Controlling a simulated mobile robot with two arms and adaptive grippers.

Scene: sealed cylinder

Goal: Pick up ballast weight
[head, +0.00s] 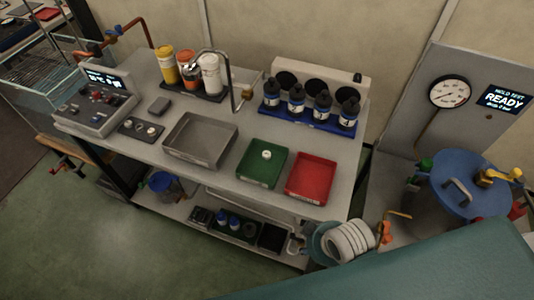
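Neither of my grippers is in view. I cannot tell for sure which thing is the ballast weight. A small black tray (141,128) with small round pale pieces lies on the bench, right of the control box. A small white round piece (266,155) sits in the green tray (247,172). A dark round thing (250,230) is on the lower shelf, next to blue-capped bottles (228,222); it is too small to make out.
The bench (225,200) also holds a control box (100,100), a grey tray (200,139), a red tray (311,177), bottles (209,74) and a dark-bottle rack (300,118). At right are a blue-lidded vessel (468,181), gauge (449,93) and "READY" screen (503,99).

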